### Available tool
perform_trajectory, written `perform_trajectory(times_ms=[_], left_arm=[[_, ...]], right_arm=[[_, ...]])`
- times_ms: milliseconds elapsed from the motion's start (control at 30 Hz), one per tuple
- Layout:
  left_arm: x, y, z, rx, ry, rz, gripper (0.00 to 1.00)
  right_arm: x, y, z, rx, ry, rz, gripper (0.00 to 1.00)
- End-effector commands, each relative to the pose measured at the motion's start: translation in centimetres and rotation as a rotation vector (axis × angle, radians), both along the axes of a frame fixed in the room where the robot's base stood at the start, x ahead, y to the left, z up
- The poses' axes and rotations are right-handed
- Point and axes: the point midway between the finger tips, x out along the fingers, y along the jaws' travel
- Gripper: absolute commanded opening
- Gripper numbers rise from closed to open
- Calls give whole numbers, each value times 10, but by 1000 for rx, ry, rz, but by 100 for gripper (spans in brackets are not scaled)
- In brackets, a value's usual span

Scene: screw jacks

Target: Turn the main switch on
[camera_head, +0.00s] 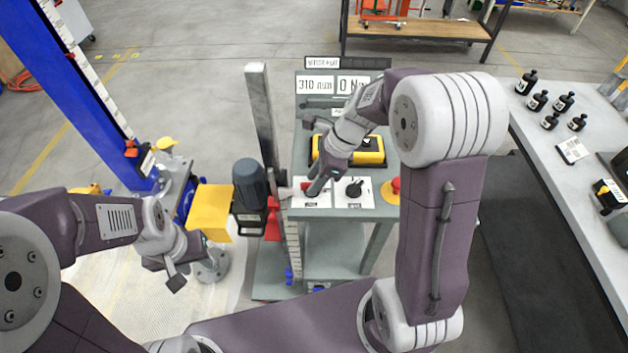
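A grey control cabinet stands in the middle of the head view. On its front ledge are two white switch plates. The left plate (318,202) carries a red switch (306,186), partly hidden by my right gripper; I take this for the main switch. The right plate carries a black rotary knob (354,188). My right gripper (317,188) points down at the red switch, at or just beside it. Whether it touches or grips the switch cannot be told. My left gripper (207,262) hangs at the lower left, away from the cabinet, its finger opening unclear.
A red emergency button (394,187) on yellow sits right of the knob. A yellow-black device (370,151) lies behind the plates. A grey post (262,115) and dark motor (250,181) stand left. A bench (560,165) with black bottles is at right.

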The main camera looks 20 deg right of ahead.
Motion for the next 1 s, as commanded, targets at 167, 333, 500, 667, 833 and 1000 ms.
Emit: perform_trajectory(times_ms=[167,333,500,667,833,1000], left_arm=[[0,0,0,0,0,0,36],[0,0,0,0,0,0,36],[0,0,0,0,0,0,36],[0,0,1,0,0,0,36],[0,0,7,0,0,0,36],[0,0,21,0,0,0,36]], right_arm=[[1,2,-4,0,-1,0,35],[0,2,-4,0,-1,1,21],[1,2,-3,0,-1,1,0],[1,1,-3,-1,-2,6,0],[1,1,-1,0,-2,46,0],[2,1,2,0,-2,145,0]])
